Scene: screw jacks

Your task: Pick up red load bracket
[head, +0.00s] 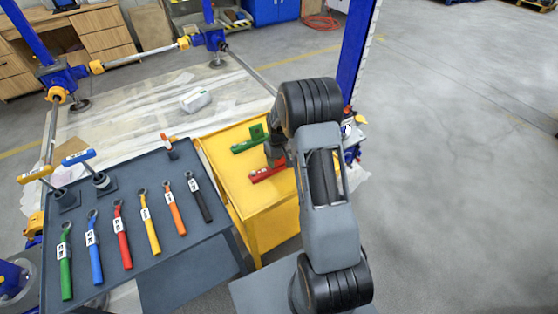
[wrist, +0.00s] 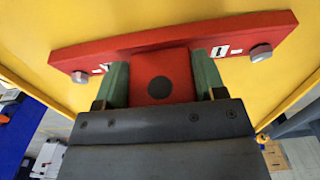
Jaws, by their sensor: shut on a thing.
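The red load bracket (head: 266,172) lies on the yellow table top (head: 229,178) in the head view, partly hidden by my arm. In the wrist view the red load bracket (wrist: 175,46) is a long red bar with a bolt near each end, white labels and a middle block with a dark round spot. My gripper (wrist: 160,85) is shut on that middle block, with one greenish finger on each side of it. In the head view my gripper (head: 275,155) is above the bracket, mostly hidden by my arm.
A green bracket (head: 248,142) lies on the same yellow top, behind the red one. A dark grey table (head: 172,235) to the left holds several coloured wrenches and jacks. Blue posts (head: 355,55) stand behind. Open floor (head: 460,180) lies to the right.

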